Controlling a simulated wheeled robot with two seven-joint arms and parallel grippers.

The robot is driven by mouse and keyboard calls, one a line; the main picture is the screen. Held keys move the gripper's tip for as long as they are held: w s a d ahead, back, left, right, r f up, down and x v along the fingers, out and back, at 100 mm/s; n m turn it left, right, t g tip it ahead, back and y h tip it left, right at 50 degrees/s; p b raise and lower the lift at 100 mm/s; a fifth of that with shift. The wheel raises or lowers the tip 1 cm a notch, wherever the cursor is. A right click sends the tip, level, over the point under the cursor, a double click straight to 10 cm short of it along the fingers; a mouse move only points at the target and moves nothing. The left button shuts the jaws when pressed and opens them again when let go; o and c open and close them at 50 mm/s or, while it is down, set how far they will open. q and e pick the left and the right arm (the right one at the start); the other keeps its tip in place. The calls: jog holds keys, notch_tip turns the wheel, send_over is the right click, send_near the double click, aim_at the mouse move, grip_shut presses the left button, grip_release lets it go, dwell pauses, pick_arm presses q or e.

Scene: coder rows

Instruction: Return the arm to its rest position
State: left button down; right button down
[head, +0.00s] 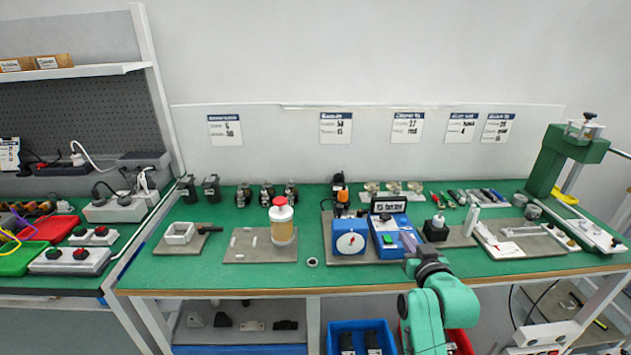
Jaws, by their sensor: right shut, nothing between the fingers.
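My right arm comes up from the bottom, right of the middle, in teal green with a dark wrist. Its gripper (411,262) is at the front edge of the green workbench (205,270), just in front of a blue device with a label. The fingers are small and partly blurred here; they are shut and hold nothing. My left arm and left gripper are not in view.
On the bench stand a blue box with a white dial (350,243), a jar with a red lid (282,222), a white frame (180,234) and a tall green press (562,160). Blue bins (345,328) and a red bin sit below. The bench's front left is clear.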

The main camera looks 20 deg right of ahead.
jog(key=s+a+f+n+g+y, duration=0.4)
jog(key=s+a+f+g, duration=0.2)
jog(key=a+f, duration=0.5)
jog(key=s+a+f+n+g+y, duration=0.1)
jog(key=s+a+f+g, duration=0.25)
jog(key=s, duration=0.25)
jog(key=s+a+f+n+g, duration=0.1)
jog(key=s+a+f+g, duration=0.1)
jog(key=s+a+f, duration=0.3)
jog(key=s+d+f+g, duration=0.1)
jog(key=s+f, duration=0.1)
jog(key=f, duration=0.8)
jog(key=s+d+f, duration=0.1)
jog(key=f, duration=0.9)
jog(key=s+d+f+g, duration=0.1)
jog(key=s+d+f, duration=0.1)
jog(key=s+f, duration=1.2)
jog(key=s, duration=0.3)
jog(key=shift+d+f, duration=0.25)
jog(key=shift+f, duration=0.1)
jog(key=shift+g, duration=0.25)
